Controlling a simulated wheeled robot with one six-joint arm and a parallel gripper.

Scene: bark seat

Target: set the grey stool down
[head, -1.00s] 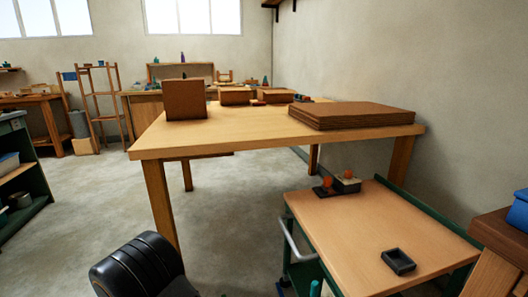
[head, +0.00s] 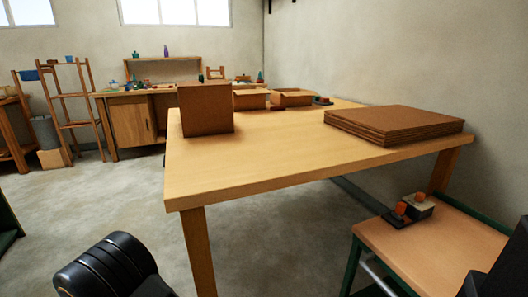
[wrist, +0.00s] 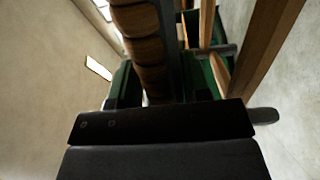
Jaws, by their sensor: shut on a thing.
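My gripper (wrist: 160,122) shows in the wrist view as a dark block across the lower part. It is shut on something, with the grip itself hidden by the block. A grey rounded end (wrist: 265,115) sticks out to the right of the block and may be part of the grey stool. The stool's full shape cannot be made out in the wrist view, and I cannot make it out in the head view. A black ribbed part of my arm shows at the lower left of the head view, without the gripper.
A wooden table (head: 290,155) stands ahead, bearing a brown box (head: 206,108), a stack of brown sheets (head: 394,124) and small open boxes at the back. A green-framed trolley (head: 440,245) is at the lower right. Open floor (head: 100,210) lies to the left.

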